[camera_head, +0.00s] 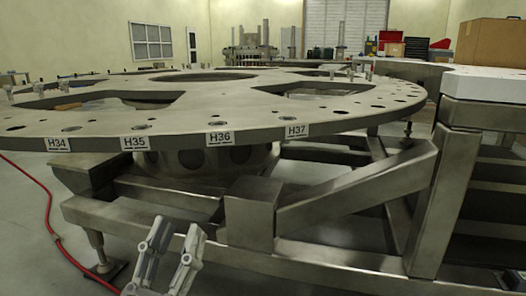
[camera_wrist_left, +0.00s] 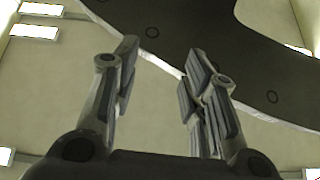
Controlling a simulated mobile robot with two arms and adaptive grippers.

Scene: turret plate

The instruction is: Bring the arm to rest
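My left gripper (camera_head: 172,254) shows at the bottom of the head view, low in front of the turret plate's steel frame. Its two fingers stand apart and hold nothing. The left wrist view also shows the left gripper (camera_wrist_left: 158,75) with a clear gap between its fingers. Behind the fingers there is a dark curved plate edge (camera_wrist_left: 170,35) and pale surfaces with bright lamps. My right gripper is in neither view.
The large round turret plate (camera_head: 250,108) has holes and labels H34 to H37 on its rim. Its steel frame (camera_head: 250,215) stands below. A red hose (camera_head: 48,215) lies on the floor at left. A cardboard box (camera_head: 490,42) sits on the white-topped bench (camera_head: 485,85) at right.

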